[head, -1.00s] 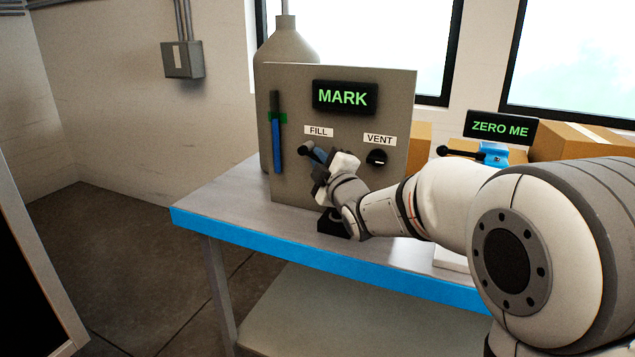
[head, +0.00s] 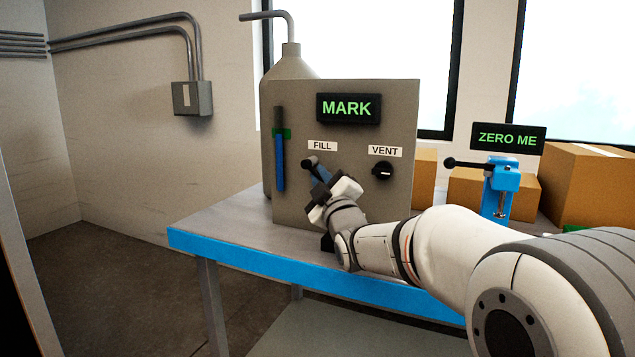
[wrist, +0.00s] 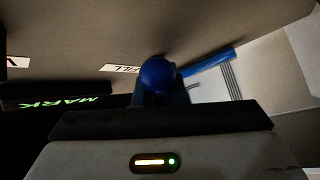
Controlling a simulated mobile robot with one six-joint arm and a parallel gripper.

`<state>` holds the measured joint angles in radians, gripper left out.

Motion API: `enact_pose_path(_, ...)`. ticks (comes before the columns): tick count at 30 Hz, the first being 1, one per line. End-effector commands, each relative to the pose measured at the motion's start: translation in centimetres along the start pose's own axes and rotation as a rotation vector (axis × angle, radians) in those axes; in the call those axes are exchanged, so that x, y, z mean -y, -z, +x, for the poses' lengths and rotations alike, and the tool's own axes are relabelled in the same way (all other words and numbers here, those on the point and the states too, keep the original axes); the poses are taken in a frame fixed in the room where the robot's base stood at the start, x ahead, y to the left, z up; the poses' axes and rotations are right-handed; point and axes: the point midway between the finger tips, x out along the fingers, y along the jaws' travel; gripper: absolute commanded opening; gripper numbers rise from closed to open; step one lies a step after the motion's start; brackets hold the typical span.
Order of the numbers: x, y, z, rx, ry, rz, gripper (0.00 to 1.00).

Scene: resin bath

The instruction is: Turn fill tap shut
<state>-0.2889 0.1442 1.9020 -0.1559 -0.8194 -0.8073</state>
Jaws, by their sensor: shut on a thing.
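The fill tap (head: 319,170) is on the grey panel (head: 240,0) under the FILL label (head: 322,146). Its blue lever slants down to the right from a black knob-like part. My gripper (head: 324,190) is at the lever's lower end and shut on it, hiding part of it. In the wrist view, the lever's rounded blue end (wrist: 157,76) stands up just beyond the dark jaw (wrist: 160,121). On the panel's left, the sight gauge (head: 280,160) shows blue liquid up to about the green marker (head: 281,133). The display (head: 348,107) reads MARK.
The black vent knob (head: 383,171) is right of the fill tap. A large grey bottle (head: 290,62) stands behind the panel. A blue clamp-like device (head: 502,180), a ZERO ME sign (head: 508,138) and cardboard boxes (head: 590,185) are at right. The bench's left end (head: 215,222) is clear.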

Motion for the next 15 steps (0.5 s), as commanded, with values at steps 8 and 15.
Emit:
enact_pose_path(8,0.14,-0.93,-0.19,0.017,0.006,-0.002,0.12)
enact_pose_path(15,-0.07,-0.92,-0.16,0.015,0.002,-0.003,0.32)
